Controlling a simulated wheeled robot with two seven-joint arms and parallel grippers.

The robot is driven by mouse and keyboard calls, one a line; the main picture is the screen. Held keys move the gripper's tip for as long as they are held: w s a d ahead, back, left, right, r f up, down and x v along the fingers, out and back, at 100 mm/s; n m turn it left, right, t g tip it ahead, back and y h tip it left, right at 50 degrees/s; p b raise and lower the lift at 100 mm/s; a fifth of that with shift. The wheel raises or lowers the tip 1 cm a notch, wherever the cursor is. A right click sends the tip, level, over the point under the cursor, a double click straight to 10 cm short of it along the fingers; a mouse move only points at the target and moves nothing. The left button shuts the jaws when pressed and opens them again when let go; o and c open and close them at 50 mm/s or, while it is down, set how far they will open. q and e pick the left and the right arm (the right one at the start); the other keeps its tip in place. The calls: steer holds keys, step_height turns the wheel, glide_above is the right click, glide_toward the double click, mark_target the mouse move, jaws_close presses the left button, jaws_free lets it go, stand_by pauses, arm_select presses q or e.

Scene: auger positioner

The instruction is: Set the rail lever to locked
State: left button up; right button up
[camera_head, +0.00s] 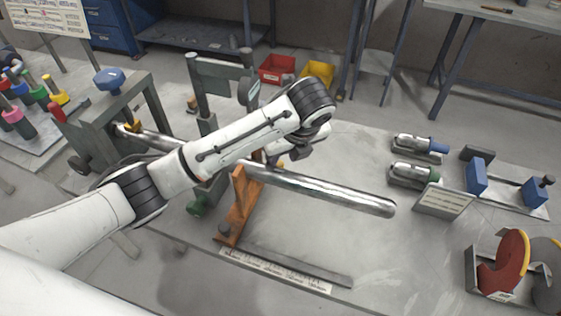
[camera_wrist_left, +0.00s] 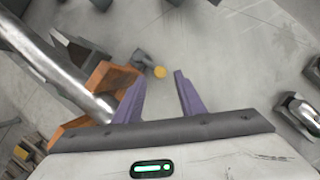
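A long shiny metal tube (camera_head: 330,192) lies across the bench through an orange bracket (camera_head: 238,205). In the left wrist view, a short dark lever with a round yellow end (camera_wrist_left: 160,72) stands beside the orange bracket (camera_wrist_left: 112,78); it looks like the rail lever, but I cannot tell its setting. My left gripper (camera_wrist_left: 160,86) is open and empty, its two purple fingers apart, with the yellow end just beyond and between the tips. In the head view my left arm covers most of that gripper and the lever area. My right gripper is not in view.
A grey clamp stand (camera_head: 95,125) holds the tube's left end. Two metal cylinders (camera_head: 415,172), blue blocks (camera_head: 477,177) and a red curved part (camera_head: 505,262) stand at the right.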

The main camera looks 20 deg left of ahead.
mark_target(280, 164)
arm_select(q)
steer(key=shift+x, duration=2.1)
jaws_close()
